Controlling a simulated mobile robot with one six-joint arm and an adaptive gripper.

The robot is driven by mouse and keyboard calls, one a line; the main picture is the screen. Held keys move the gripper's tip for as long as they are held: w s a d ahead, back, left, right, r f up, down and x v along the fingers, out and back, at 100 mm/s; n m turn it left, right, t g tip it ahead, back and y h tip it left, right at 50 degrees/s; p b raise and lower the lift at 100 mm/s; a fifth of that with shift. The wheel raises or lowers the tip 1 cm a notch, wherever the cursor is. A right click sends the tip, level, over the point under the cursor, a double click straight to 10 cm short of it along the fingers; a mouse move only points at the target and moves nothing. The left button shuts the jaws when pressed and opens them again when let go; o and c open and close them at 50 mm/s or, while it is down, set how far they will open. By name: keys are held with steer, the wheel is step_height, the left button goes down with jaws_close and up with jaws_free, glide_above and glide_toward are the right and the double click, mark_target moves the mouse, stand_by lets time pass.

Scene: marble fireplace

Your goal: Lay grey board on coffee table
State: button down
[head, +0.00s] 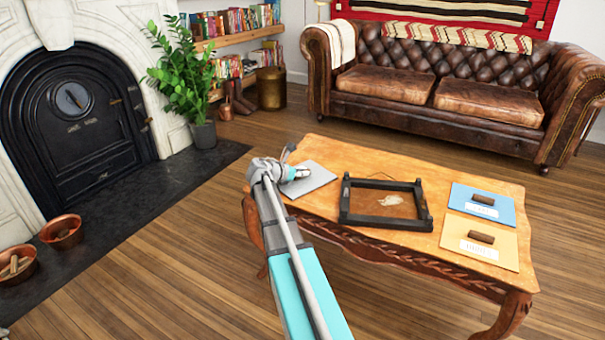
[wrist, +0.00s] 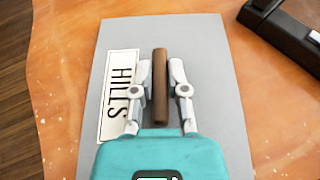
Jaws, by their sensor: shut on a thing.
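The grey board (head: 318,180) is at the left end of the wooden coffee table (head: 330,152). It looks flat against or just over the tabletop; I cannot tell whether it touches. In the wrist view the grey board (wrist: 205,60) has a brown bar handle (wrist: 160,75) and a white label reading "HILLS" (wrist: 122,95). My gripper (wrist: 160,90) has a finger on each side of the handle and is shut on it. In the head view my gripper (head: 300,174) hides part of the board.
A dark open frame (head: 345,205) lies to the right of the board on the table. Further right lie a blue board (head: 500,205) and a yellow board (head: 505,250), each with a brown handle. A leather sofa (head: 380,85) stands behind; a potted plant (head: 203,133) stands left.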

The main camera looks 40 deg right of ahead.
steer(key=shift+f, duration=0.2)
steer(key=c, duration=0.6)
jaws_free()
steer(key=shift+r, duration=0.1)
steer(key=shift+c, duration=0.2)
steer(key=shift+r, duration=0.1)
steer(key=shift+a+r, duration=0.1)
steer(key=shift+a, duration=0.05)
steer(key=p+v, duration=0.4)
steer(key=v, duration=0.7)
steer(key=shift+a+p, duration=0.3)
steer(key=shift+a, duration=0.1)
